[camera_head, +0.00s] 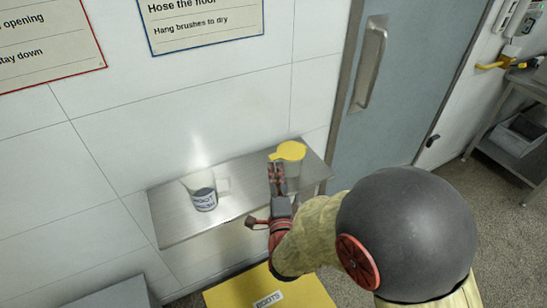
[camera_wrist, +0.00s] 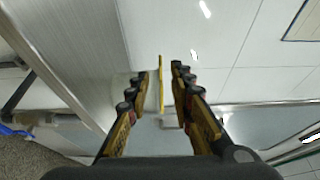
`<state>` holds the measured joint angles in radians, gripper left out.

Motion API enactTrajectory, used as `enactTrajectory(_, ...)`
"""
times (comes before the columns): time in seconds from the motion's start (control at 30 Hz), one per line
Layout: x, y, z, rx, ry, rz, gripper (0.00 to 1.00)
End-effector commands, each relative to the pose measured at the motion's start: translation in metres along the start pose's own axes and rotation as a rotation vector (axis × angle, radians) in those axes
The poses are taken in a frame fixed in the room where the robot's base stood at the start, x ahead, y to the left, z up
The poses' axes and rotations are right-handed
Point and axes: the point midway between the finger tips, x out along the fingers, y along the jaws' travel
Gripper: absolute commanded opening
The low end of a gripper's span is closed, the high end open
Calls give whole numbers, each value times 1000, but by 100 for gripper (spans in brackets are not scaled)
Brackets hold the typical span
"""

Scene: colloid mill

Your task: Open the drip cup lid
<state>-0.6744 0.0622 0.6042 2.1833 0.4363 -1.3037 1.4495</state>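The drip cup (camera_head: 294,168) stands upright at the right end of a metal wall shelf. Its yellow lid (camera_head: 289,151) lies flat over the top, with a tab reaching left. My gripper (camera_head: 276,170) is at the cup's near left side, fingertips close to the tab. In the wrist view my gripper (camera_wrist: 161,70) is open. The yellow lid (camera_wrist: 161,85) shows edge-on in the gap between the two fingers, and I see no clear contact with either finger. The pale cup body (camera_wrist: 126,88) is partly hidden behind the left finger.
The wall is close behind. A grey door (camera_head: 405,90) with a handle is to the right. A yellow surface (camera_head: 305,294) lies below the shelf.

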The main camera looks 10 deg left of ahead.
Motion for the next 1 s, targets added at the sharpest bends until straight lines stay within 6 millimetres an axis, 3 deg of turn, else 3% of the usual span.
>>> enactTrajectory(0.5,68,0,0,0,1,-2,23)
enactTrajectory(0.87,74,-1,-1,-1,1,-1,23)
enactTrajectory(1.0,74,-1,-1,-1,0,-1,16)
